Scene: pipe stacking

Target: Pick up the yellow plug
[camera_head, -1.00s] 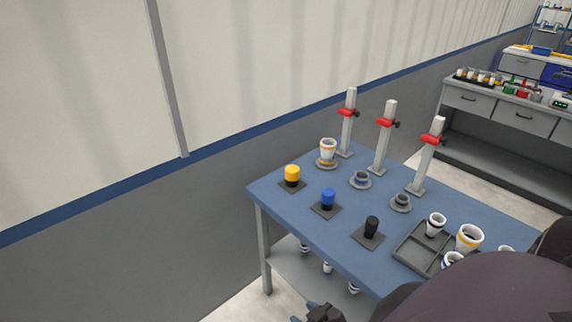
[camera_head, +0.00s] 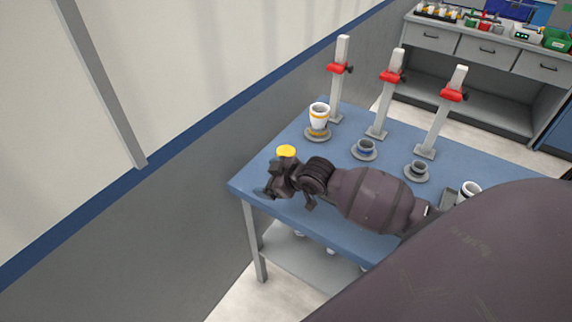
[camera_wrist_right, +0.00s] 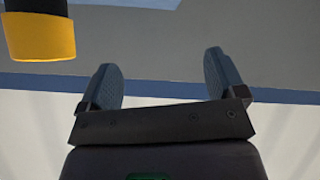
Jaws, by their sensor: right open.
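The yellow plug (camera_head: 286,151) stands near the far-left part of the blue table, its yellow top showing just beyond my right gripper (camera_head: 274,187). Its lower part is hidden behind the gripper in the head view. In the right wrist view the yellow plug (camera_wrist_right: 40,38) is at the upper left, outside the space between the fingers, with its black part above the yellow in the picture. My right gripper (camera_wrist_right: 161,82) is open and empty there, its two fingers spread apart. My left gripper is not in view.
Three posts with red clamps (camera_head: 339,69) stand behind. My arm hides the table's front middle.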

